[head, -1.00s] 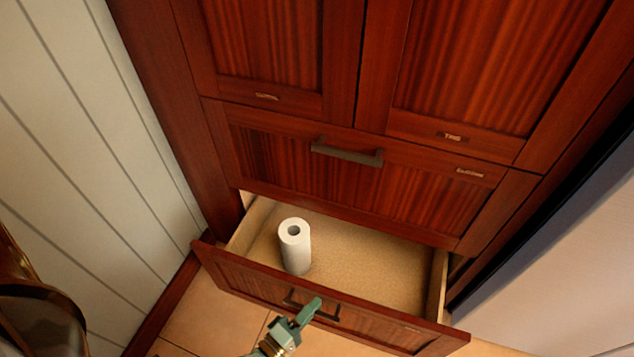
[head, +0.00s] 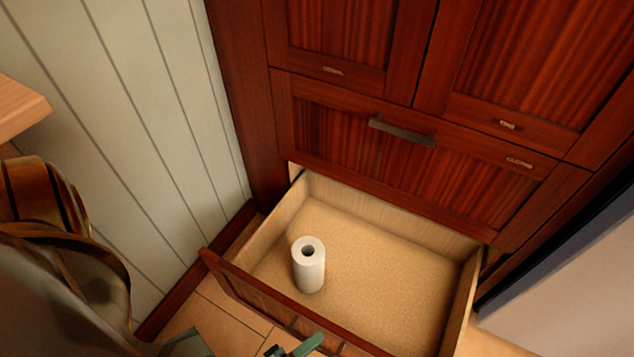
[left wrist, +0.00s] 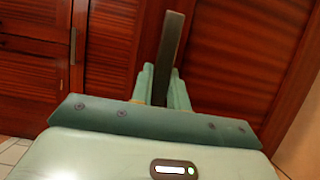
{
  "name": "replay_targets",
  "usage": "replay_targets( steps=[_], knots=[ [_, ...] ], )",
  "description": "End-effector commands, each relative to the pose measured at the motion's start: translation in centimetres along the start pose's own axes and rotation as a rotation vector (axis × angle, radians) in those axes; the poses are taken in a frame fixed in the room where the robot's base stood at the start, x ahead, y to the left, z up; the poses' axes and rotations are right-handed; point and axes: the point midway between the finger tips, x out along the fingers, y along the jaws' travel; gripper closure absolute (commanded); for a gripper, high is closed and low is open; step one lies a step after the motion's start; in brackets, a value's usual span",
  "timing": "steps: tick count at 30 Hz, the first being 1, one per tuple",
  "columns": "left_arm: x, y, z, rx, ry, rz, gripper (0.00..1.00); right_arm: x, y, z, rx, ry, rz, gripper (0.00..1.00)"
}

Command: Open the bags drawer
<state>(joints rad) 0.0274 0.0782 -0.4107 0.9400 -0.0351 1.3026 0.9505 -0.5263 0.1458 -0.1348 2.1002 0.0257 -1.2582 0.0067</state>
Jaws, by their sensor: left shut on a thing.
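The bottom drawer (head: 250,291) of the dark red wooden cabinet is pulled well out, and its sand-coloured inside shows. A white paper roll (head: 308,266) stands upright inside it, toward the left. My left gripper (head: 295,347) is at the drawer front, at the bottom edge of the head view. In the left wrist view its fingers (left wrist: 161,88) are shut on the dark bar handle (left wrist: 170,48). The lower part of the drawer front is cut off in the head view, and no bags label shows there. My right gripper is not in view.
A closed drawer (head: 420,170) with a bar handle (head: 402,131) is above, under closed doors (head: 520,60). A white panelled wall (head: 150,110) is on the left, with a wooden corner (head: 18,108) and a brown draped object (head: 45,220). Tiled floor (head: 225,318) shows in front.

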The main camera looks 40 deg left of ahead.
Motion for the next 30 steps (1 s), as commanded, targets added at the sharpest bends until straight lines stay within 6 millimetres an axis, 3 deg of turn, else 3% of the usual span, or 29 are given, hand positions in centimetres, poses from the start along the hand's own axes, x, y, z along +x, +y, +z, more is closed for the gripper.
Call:
replay_targets(
  steps=[20, 21, 23, 30],
  knots=[
    [-0.98, -0.12, 0.6, 0.002, -0.006, -0.005, 1.0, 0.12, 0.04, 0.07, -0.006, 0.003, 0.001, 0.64],
    [-0.98, -0.13, 0.6, 0.002, -0.006, -0.005, 0.75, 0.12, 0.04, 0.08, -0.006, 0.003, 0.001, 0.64],
    [-0.97, -0.11, 0.57, 0.001, -0.005, -0.004, 0.62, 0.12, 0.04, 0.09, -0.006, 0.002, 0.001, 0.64],
    [-0.91, -0.05, 0.46, 0.001, -0.003, -0.002, 0.62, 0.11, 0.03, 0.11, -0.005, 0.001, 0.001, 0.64]
  ],
)
